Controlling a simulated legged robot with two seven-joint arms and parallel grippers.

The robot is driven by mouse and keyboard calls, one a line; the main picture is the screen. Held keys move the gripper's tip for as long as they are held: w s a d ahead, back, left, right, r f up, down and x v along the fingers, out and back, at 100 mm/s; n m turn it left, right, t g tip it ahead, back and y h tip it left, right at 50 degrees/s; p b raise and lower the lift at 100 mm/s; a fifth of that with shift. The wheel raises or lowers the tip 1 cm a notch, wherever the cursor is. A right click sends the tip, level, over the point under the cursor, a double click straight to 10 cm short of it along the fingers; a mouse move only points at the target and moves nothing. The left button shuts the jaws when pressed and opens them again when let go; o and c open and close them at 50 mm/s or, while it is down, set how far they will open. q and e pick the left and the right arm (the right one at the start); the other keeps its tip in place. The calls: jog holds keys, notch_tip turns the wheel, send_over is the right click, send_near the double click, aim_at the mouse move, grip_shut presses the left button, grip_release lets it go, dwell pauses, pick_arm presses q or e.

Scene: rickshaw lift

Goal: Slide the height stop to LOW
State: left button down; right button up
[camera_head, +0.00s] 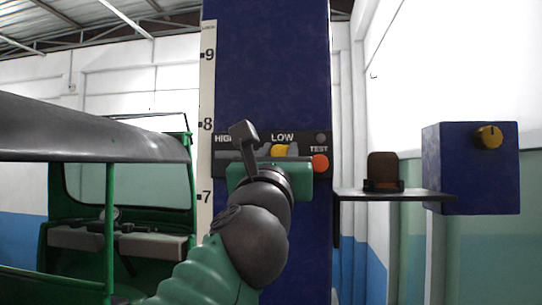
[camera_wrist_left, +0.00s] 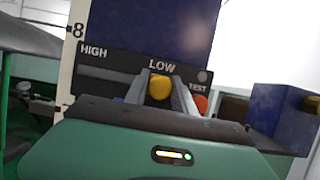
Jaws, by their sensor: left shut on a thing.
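The height stop is a yellow knob (camera_head: 281,150) in a slot on a black panel (camera_head: 234,142) marked HIGH at left and LOW at right. The knob stands under the word LOW. In the left wrist view the yellow knob (camera_wrist_left: 160,88) sits between the two grey fingers of my left gripper (camera_wrist_left: 161,96), and the gripper is shut on it. In the head view my left gripper (camera_head: 260,148) covers the lower part of the panel. My right gripper is not in view.
An orange TEST button (camera_head: 320,163) sits just right of the knob. The panel is on a blue column (camera_head: 270,60) with a height scale (camera_head: 207,90). A shelf (camera_head: 410,196) and a blue box with a yellow dial (camera_head: 489,137) stand right; a green rickshaw (camera_head: 110,230) stands left.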

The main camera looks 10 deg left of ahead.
pick_arm(q)
jog(key=c, duration=1.3)
grip_release()
jog(key=shift+f, duration=0.1)
jog(key=shift+o, duration=0.9)
jog(key=shift+d, duration=0.2)
jog(key=shift+s+d, duration=0.1)
jog(key=shift+d, duration=0.2)
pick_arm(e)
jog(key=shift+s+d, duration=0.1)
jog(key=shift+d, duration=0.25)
pick_arm(q)
jog(key=shift+a, duration=0.25)
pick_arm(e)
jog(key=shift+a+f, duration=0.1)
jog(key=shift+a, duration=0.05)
pick_arm(q)
jog(key=shift+s+a+f+b, duration=0.1)
jog(key=shift+s+f+b, duration=0.1)
jog(key=shift+b, duration=0.1)
jog(key=b+v, duration=0.8)
jog(key=v, duration=0.8)
jog(key=shift+b, duration=0.4)
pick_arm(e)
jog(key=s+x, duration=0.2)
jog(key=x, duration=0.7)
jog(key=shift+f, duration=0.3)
